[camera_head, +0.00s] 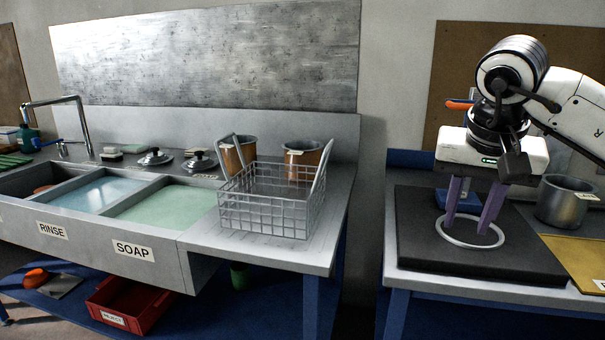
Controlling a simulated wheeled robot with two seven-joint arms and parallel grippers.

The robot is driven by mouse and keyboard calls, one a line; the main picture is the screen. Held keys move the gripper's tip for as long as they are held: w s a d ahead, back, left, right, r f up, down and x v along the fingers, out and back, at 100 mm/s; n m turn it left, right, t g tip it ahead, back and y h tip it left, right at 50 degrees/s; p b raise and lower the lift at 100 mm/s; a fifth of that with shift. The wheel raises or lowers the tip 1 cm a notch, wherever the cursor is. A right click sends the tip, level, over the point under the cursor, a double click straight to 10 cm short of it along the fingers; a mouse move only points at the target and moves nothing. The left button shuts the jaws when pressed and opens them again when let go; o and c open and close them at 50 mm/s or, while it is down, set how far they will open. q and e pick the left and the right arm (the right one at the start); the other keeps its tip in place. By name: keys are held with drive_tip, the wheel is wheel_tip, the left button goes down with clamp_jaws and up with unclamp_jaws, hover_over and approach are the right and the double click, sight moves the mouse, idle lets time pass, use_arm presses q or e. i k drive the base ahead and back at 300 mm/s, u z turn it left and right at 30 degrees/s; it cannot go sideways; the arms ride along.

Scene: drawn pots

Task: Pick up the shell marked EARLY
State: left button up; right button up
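No marking that reads EARLY can be made out. Two copper-coloured pots stand behind the wire basket, a left one (247,151) and a right one (311,155); each has a pale tag too small to read. A grey metal pot (562,207) stands at the right, with a small label I cannot read. My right gripper (467,228) points down over the dark mat (425,255), its two purple fingers apart with nothing visible between them. A pale ring (449,242) lies on the mat around the fingertips. My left gripper is not in view.
The wire basket (265,219) stands on the left counter's right end, beside sinks labelled RINSE and SOAP. Two lids (155,158) lie behind the sinks. A red bin (130,307) is below. A yellow mat (580,257) lies far right. A gap separates the counters.

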sight(297, 153)
drive_tip(key=u, duration=0.65)
drive_tip(key=i, duration=1.9)
drive_tip(key=z, duration=0.3)
